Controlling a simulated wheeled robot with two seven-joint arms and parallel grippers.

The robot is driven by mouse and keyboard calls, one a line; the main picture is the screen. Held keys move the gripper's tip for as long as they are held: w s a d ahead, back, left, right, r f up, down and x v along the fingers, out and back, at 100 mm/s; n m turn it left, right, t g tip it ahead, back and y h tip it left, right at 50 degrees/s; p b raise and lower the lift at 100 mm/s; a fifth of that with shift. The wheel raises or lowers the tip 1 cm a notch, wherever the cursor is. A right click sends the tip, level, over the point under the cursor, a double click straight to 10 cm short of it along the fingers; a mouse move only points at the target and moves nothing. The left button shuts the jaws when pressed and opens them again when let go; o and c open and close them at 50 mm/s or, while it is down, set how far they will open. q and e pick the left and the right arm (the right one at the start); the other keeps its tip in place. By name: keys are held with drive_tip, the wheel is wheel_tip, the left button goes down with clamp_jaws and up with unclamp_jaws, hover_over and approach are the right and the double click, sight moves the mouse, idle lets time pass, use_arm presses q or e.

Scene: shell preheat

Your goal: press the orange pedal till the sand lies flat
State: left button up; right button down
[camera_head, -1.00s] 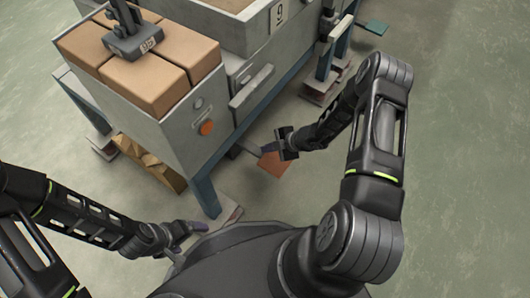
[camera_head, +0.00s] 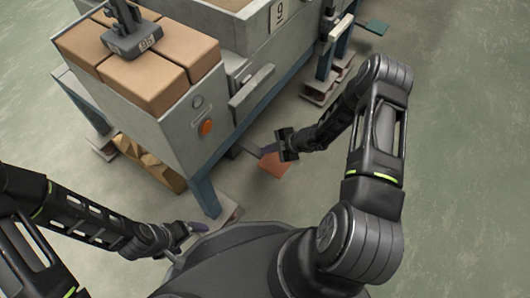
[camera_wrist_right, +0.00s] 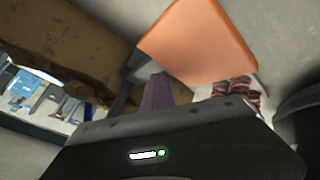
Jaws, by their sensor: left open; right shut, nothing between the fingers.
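The orange pedal (camera_head: 272,167) lies low beside the grey machine's leg, and it fills the upper middle of the right wrist view (camera_wrist_right: 197,45). My right gripper (camera_head: 267,149) is shut and empty, with its purplish fingers at the pedal's upper left edge in the head view. Whether they touch the pedal I cannot tell. My left gripper (camera_head: 193,228) is open and empty, low by the machine's near leg.
The grey machine (camera_head: 175,130) has a round orange button (camera_head: 206,127) on its near side. Brown blocks (camera_head: 140,80) sit on its top under a dark handled weight (camera_head: 133,43). Open floor (camera_head: 465,130) lies to the right.

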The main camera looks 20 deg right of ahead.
sight(271, 156)
drive_tip(key=shift+s+f+b, duration=0.15)
drive_tip(key=shift+f+b, duration=0.95)
drive_tip(key=shift+f, duration=0.45)
idle(0.9)
drive_tip(key=shift+s+d+f+b, duration=0.1)
drive_tip(key=shift+f+b, duration=0.15)
drive_tip(key=shift+f, duration=0.15)
drive_tip(key=shift+s+d+f+b, duration=0.1)
drive_tip(key=shift+f+b, duration=0.1)
drive_tip(key=shift+f, duration=0.15)
idle(0.5)
drive_tip(key=shift+r, duration=0.15)
drive_tip(key=shift+r+p, duration=2.25)
drive_tip(key=shift+r, duration=0.2)
drive_tip(key=shift+w+a+r, duration=0.1)
drive_tip(key=shift+w+r, duration=0.1)
drive_tip(key=shift+r, duration=0.2)
drive_tip(key=shift+r+p, duration=0.15)
drive_tip(key=shift+p, duration=0.2)
drive_tip(key=r+p, duration=0.4)
drive_tip(key=r, duration=0.1)
drive_tip(key=shift+w+a, duration=0.15)
drive_tip(key=shift+w, duration=0.05)
drive_tip(key=shift+f, duration=0.1)
